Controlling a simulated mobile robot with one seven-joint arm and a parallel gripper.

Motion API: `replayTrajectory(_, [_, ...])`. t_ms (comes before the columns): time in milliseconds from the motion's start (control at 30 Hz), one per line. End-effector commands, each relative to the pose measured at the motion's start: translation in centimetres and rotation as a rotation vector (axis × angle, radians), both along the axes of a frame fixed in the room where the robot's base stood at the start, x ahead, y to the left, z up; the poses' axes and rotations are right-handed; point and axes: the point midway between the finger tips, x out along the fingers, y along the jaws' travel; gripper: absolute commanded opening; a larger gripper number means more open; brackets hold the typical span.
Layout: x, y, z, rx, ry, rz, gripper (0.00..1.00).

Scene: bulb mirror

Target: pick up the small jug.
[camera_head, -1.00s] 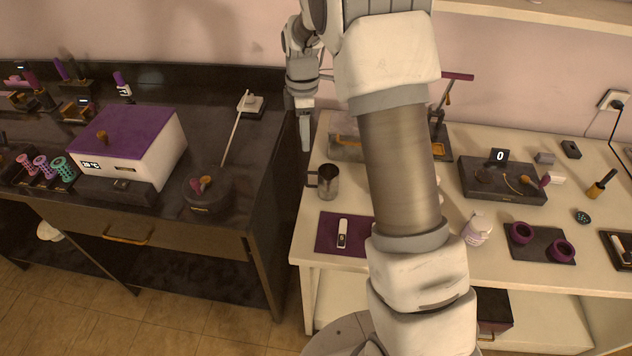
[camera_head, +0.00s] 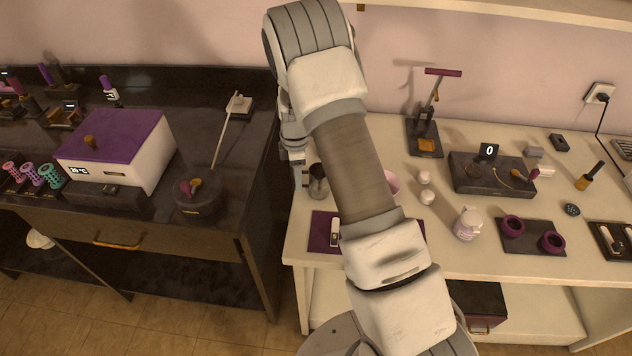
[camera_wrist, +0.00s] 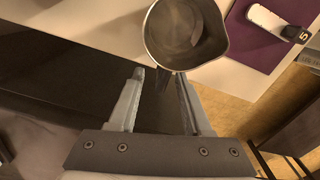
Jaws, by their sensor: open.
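The small jug (camera_head: 318,186) is a grey metal cup standing upright at the left edge of the white table, partly hidden by my arm in the head view. In the wrist view the jug (camera_wrist: 186,32) shows from above, open and seemingly empty, just beyond my fingertips. Its dark handle (camera_wrist: 164,80) points toward my gripper and lies between the fingertips. My gripper (camera_wrist: 160,76) is open, with a finger on each side of the handle.
A purple mat (camera_head: 320,240) with a small white device (camera_head: 335,232) lies in front of the jug. A dark cabinet (camera_head: 255,215) stands left, across a gap.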

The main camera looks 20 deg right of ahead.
Motion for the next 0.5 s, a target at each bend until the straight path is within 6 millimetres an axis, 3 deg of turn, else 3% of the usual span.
replayTrajectory(133, [-0.01, -0.03, -1.45, -0.001, 0.0, -0.001, 0.49])
replayTrajectory(367, [0.02, -0.02, -1.63, 0.0, -0.001, -0.001, 0.49])
replayTrajectory(500, [0.02, -0.02, -1.61, 0.0, -0.001, -0.001, 0.28])
